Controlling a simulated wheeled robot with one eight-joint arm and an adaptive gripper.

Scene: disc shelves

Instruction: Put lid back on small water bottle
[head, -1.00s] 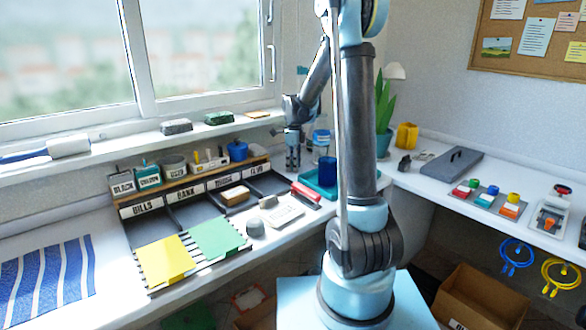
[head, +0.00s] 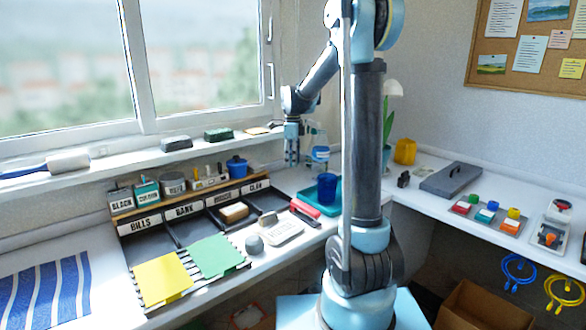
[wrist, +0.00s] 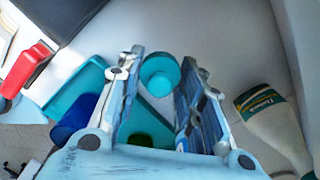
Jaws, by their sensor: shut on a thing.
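My gripper (head: 291,160) is above the back of the desk, near the window corner. In the wrist view its two fingers (wrist: 160,105) close around a round teal lid-like piece (wrist: 160,76). A pale bottle with a green and yellow label (wrist: 262,104) shows at the right of the wrist view, apart from the fingers. In the head view a clear bottle with a blue band (head: 320,154) stands just right of the gripper, partly behind my arm. I cannot tell whether these are the same bottle, or whether either is open at the top.
A teal tray (head: 308,197) with a blue cup (head: 327,187) stands below and right of the gripper. A red-handled tool (head: 305,210) lies beside it. A labelled organiser (head: 190,200) fills the left. The yellow container (head: 405,151) is right of my arm.

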